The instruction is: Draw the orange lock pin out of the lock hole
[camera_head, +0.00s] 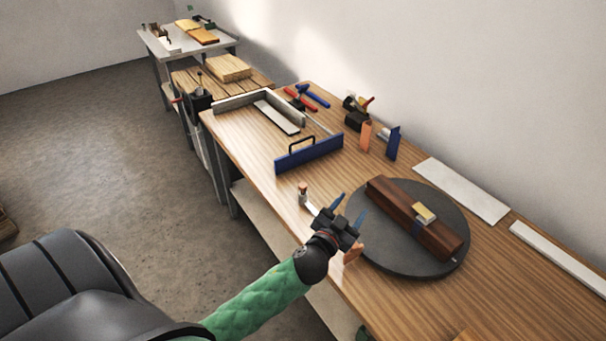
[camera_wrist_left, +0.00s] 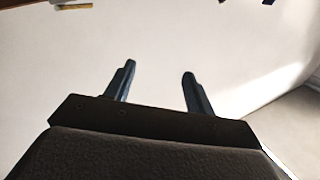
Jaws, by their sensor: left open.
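A small orange piece (camera_head: 353,252), which looks like the lock pin, shows at the left edge of the dark round turntable (camera_head: 360,205). It is partly behind my left gripper (camera_head: 348,208), and I cannot make out the lock hole. The left gripper is just above and left of the orange piece, over the bench's front edge. In the left wrist view its two fingers (camera_wrist_left: 158,70) are apart with nothing between them, against a pale wall. My right gripper is not in view.
A dark red-brown wooden bar (camera_head: 392,202) lies across the turntable with a small light block (camera_head: 425,213) on it. White strips (camera_head: 462,190) lie along the wall side.

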